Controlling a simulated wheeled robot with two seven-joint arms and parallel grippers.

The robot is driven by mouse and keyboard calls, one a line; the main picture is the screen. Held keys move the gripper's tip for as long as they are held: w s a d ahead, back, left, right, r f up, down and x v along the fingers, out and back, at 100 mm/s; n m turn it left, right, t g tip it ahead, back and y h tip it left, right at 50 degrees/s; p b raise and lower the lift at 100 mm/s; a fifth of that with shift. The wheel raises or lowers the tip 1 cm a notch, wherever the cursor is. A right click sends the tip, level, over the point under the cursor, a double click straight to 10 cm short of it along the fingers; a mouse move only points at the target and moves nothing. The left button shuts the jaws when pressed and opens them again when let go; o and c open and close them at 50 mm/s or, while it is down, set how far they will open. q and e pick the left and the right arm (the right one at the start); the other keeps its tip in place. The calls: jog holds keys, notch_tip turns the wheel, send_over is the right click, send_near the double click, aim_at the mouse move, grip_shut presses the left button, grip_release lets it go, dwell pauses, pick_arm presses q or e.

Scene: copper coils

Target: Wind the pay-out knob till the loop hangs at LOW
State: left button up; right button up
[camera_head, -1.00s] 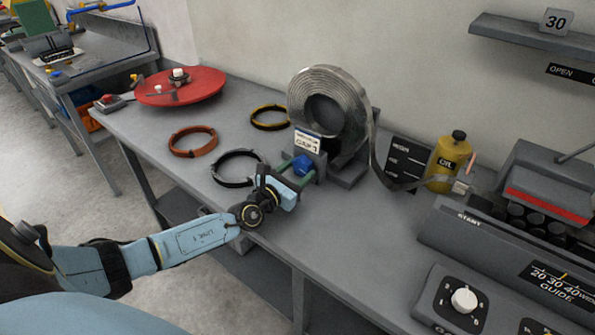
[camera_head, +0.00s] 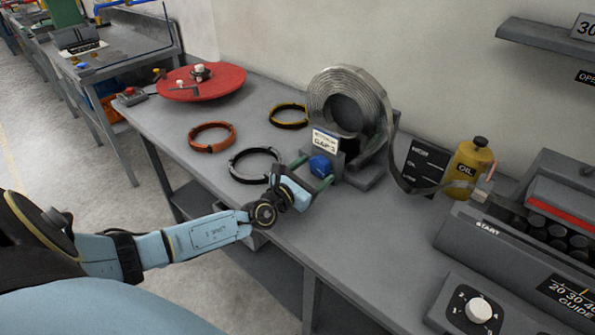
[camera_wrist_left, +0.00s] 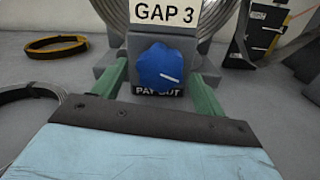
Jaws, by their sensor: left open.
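The blue pay-out knob (camera_head: 320,166) sits on the front of the coil stand, under a sign (camera_head: 326,141) that reads GAP 3 in the left wrist view. That view shows the knob (camera_wrist_left: 160,67) with a white pointer line tilted to the lower right. My left gripper (camera_head: 309,170) is open, with its green fingers on either side of the knob; I cannot tell whether they touch it. The strip loop (camera_head: 405,185) hangs from the coil (camera_head: 345,105) in front of a dark level board (camera_head: 427,163), whose marks are too small to read surely. My right gripper is out of view.
A yellow oil can (camera_head: 468,165) stands right of the board. A machine (camera_head: 500,235) with rollers and a dial box (camera_head: 470,308) fill the right. Orange (camera_head: 212,137), yellow-black (camera_head: 288,115) and black (camera_head: 254,165) rings lie left. A red turntable (camera_head: 205,85) is farther back.

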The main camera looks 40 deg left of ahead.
pick_arm(q)
jog(key=s, duration=0.8)
jog(key=s+a, duration=0.1)
jog(key=s, duration=0.3)
jog(key=shift+s, duration=0.35)
